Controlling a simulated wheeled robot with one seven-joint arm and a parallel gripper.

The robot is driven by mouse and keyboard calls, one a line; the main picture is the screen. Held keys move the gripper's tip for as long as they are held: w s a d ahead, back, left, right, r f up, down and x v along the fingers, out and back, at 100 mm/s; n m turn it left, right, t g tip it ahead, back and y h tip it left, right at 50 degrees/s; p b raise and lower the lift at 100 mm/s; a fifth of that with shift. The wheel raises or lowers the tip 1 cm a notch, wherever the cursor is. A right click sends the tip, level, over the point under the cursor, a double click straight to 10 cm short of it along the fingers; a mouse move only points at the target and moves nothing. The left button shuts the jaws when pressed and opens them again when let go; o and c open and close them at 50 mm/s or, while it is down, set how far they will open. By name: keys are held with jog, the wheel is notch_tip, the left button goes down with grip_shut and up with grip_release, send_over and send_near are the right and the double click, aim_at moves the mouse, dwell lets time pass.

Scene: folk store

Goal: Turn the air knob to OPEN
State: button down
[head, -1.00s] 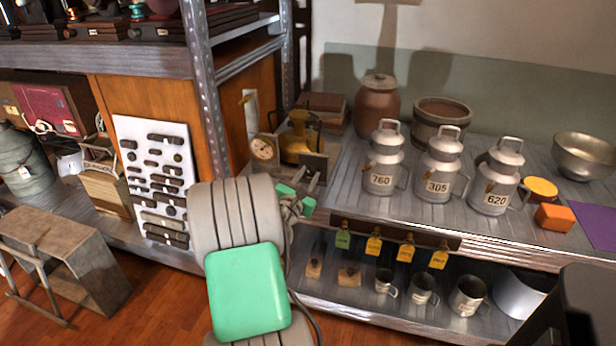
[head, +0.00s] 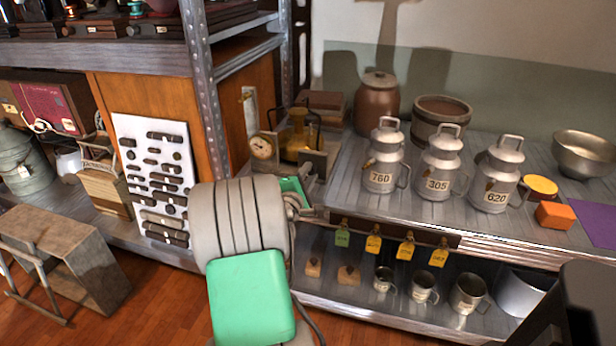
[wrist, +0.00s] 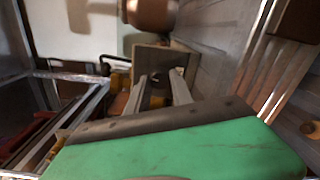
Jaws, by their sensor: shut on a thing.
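A brass device (head: 299,137) with a round white gauge (head: 262,147) stands on the counter, left of the milk cans. A grey-brown square block (head: 314,160) sits at its front; it also shows in the wrist view (wrist: 163,57). In the wrist view, the dark air knob (wrist: 158,101) is between the two pale fingers of my gripper (wrist: 160,88), in front of the block. My gripper is shut on the knob. In the head view my gripper (head: 308,178) is at the block and my arm partly covers it. I cannot read any OPEN mark or the knob's angle.
Numbered milk cans (head: 439,172) stand to the right on the counter, with a brown crock (head: 377,104) behind. Several tags (head: 374,244) hang from the counter's front edge above cups. A metal shelf post (head: 204,90) rises at the left.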

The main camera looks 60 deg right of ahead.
jog(key=m+b, duration=0.1)
jog(key=m, duration=0.3)
jog(key=shift+f+b, duration=0.2)
jog(key=shift+b, duration=0.15)
jog(key=shift+m+b, duration=0.4)
jog(key=shift+m, duration=0.6)
jog(key=shift+r, duration=0.1)
jog(key=c, duration=1.1)
grip_release()
jog(key=a, duration=0.2)
jog(key=s+a, duration=0.1)
jog(key=a, duration=0.4)
jog(key=shift+s+a+r, duration=0.15)
jog(key=shift+a+r, duration=0.05)
jog(key=shift+a, duration=0.2)
